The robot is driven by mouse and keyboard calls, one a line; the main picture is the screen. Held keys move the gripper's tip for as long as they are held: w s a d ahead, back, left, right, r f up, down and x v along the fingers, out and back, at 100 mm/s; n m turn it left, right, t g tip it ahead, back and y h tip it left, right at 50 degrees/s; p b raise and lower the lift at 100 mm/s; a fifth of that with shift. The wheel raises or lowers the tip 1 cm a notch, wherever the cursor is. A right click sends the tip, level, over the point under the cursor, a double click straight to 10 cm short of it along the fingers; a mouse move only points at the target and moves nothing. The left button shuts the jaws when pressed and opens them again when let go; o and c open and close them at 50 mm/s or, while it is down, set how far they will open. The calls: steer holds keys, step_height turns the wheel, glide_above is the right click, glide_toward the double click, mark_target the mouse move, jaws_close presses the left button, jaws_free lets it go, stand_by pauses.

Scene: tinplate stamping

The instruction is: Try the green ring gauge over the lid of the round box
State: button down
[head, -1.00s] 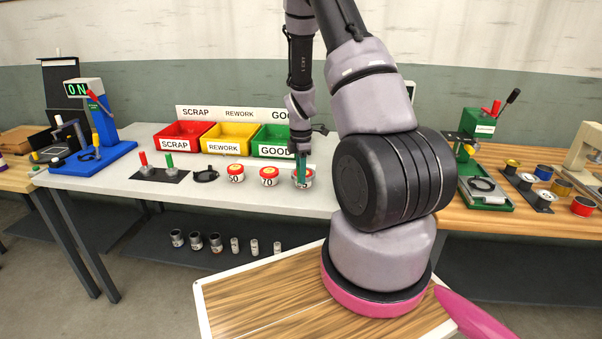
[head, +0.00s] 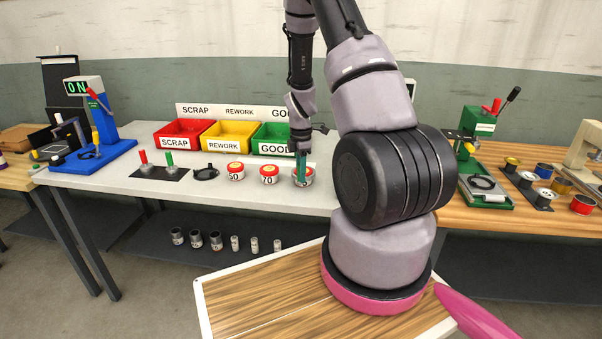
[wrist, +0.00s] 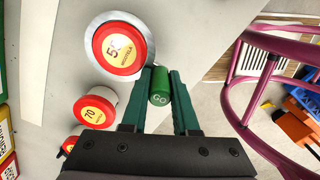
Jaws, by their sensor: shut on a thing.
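My gripper (wrist: 160,78) is shut on the green handle of the ring gauge (wrist: 160,88), which is marked GO. The gauge's silver ring (wrist: 147,32) shows around the red lid of a round box (wrist: 108,62) in the wrist view. The red lid has a yellow label. From above I cannot tell how far down the ring sits or whether it touches the lid. In the head view my gripper (head: 301,165) points down at this box (head: 308,174), the rightmost of a row of three, and partly hides it and the ring.
Boxes marked 70 (head: 269,174) and 50 (head: 236,171) stand to the left. Further left are a black ring-shaped holder (head: 205,173) and a dark mat (head: 160,174) with red and green handled gauges. Scrap (head: 174,144), rework (head: 224,145) and good (head: 272,150) bins stand behind.

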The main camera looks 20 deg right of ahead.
steer(key=shift+r, duration=0.25)
steer(key=shift+r, duration=1.65)
steer(key=shift+r, duration=0.15)
steer(key=shift+r, duration=1.4)
